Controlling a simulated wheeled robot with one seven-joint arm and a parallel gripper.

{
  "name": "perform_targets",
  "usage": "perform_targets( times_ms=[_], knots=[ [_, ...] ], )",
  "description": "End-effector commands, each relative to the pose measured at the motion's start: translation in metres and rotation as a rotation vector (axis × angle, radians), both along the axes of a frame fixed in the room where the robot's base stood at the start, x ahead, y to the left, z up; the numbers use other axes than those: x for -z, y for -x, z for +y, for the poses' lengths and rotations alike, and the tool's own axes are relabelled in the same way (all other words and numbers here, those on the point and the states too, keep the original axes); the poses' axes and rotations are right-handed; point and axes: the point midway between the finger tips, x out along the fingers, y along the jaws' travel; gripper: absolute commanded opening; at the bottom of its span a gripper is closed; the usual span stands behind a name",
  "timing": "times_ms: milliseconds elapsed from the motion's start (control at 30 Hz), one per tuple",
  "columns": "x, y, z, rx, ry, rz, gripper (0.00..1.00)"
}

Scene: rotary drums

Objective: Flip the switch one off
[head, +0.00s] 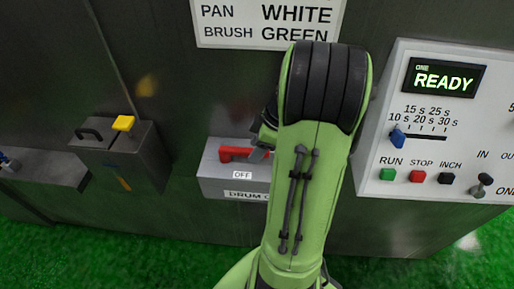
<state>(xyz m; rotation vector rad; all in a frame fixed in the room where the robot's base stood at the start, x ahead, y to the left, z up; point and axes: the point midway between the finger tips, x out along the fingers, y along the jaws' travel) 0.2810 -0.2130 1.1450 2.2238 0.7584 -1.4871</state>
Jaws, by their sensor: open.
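A grey switch box (208,172) is on the metal wall at the middle. It has a red lever (236,153), a small tag reading "OFF" (242,175) below it, and a label starting "DRUM O" (245,195) whose end is hidden by my arm. The lever lies roughly level, pointing left and right. My gripper (259,153) is open at the lever's right end, mostly hidden behind my green arm. I cannot tell whether it touches the lever. The right part of the box is also hidden.
A white control panel (440,60) at the right has a "ONE READY" display (444,78), a blue slider (397,138), several buttons and a black toggle (482,185). A dark box with a yellow knob (123,124) stands left. A "PAN WHITE, BRUSH GREEN" sign (228,30) is above.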

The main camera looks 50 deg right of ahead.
Motion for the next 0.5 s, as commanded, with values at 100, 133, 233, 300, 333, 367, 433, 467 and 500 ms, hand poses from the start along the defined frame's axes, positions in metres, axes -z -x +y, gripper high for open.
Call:
perform_targets(
  times_ms=[100, 133, 233, 300, 333, 367, 433, 467, 500],
  knots=[
    [0.0009, -0.0004, 0.0003, 0.000, 0.000, 0.000, 0.49],
    [0.0008, -0.0004, 0.0003, 0.000, 0.000, 0.000, 0.49],
    [0.0005, -0.0003, 0.0003, 0.000, 0.000, 0.000, 0.47],
    [0.0004, -0.0004, 0.0002, 0.001, 0.000, 0.000, 0.37],
    [0.0003, -0.0003, 0.0001, 0.001, 0.000, 0.000, 0.32],
    [0.0003, -0.0003, 0.0001, 0.001, 0.000, 0.000, 0.28],
    [0.0002, -0.0003, 0.0001, 0.001, 0.000, 0.000, 0.17],
    [0.0002, -0.0003, 0.0001, 0.001, 0.000, 0.000, 0.12],
    [0.0002, -0.0003, 0.0001, 0.001, 0.000, 0.000, 0.06]
  ],
)
